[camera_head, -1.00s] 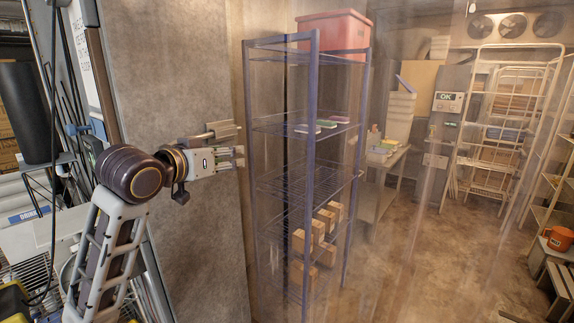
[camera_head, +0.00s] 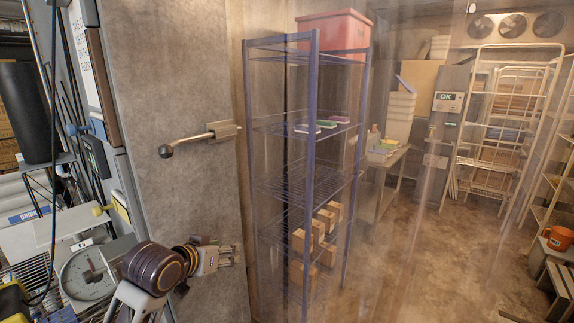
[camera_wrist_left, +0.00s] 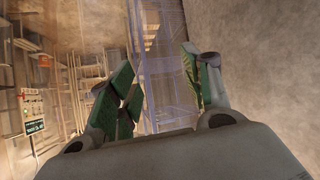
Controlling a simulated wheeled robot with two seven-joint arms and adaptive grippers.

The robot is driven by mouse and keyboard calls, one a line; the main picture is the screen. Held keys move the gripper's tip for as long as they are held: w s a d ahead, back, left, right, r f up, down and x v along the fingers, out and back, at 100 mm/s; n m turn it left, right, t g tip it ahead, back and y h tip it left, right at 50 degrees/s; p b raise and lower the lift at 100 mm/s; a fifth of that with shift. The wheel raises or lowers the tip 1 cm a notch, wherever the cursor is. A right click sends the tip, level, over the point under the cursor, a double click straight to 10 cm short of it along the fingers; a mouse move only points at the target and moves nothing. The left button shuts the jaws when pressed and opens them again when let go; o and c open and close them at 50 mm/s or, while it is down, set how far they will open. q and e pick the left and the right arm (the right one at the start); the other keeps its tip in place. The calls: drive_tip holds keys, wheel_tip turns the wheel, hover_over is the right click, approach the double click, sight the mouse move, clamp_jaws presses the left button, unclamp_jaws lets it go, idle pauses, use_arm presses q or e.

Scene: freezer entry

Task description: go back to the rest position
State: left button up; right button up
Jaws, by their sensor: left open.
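My left gripper (camera_head: 228,256) is low in front of the grey freezer wall panel (camera_head: 190,60) in the head view. It points right, toward the blue shelf rack. In the left wrist view its two green-padded fingers (camera_wrist_left: 165,88) stand apart with nothing between them. The metal lever handle (camera_head: 190,141) with a dark round knob sticks out of the panel, above the gripper and apart from it. My right gripper is not in either view.
The blue wire rack (camera_head: 313,180) stands just right of the panel, with cardboard boxes (camera_head: 327,217) low down and a red bin (camera_head: 335,30) on top. A dial scale (camera_head: 88,273) is at the lower left. The floor (camera_head: 440,260) at the right is mostly clear.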

use_arm(q)
drive_tip(key=s+a+f+g+y, duration=0.2)
drive_tip(key=s+a+f+g, duration=0.15)
drive_tip(key=s+f, duration=0.9)
drive_tip(key=s+a+f+g+y, duration=0.15)
drive_tip(key=s+f+g, duration=0.25)
drive_tip(key=s+f, duration=0.9)
wheel_tip(320, 180, down, 33)
drive_tip(key=s, duration=0.2)
drive_tip(key=s+a+f+g, duration=0.1)
drive_tip(key=s+a+f, duration=0.1)
drive_tip(key=s+f, duration=0.8)
drive_tip(key=s+a+f+g, duration=0.1)
drive_tip(key=s+a+f, duration=0.1)
drive_tip(key=s+f, duration=0.8)
drive_tip(key=shift+s+a+f, duration=0.25)
drive_tip(key=shift+s+a, duration=0.1)
drive_tip(key=shift+s, duration=0.8)
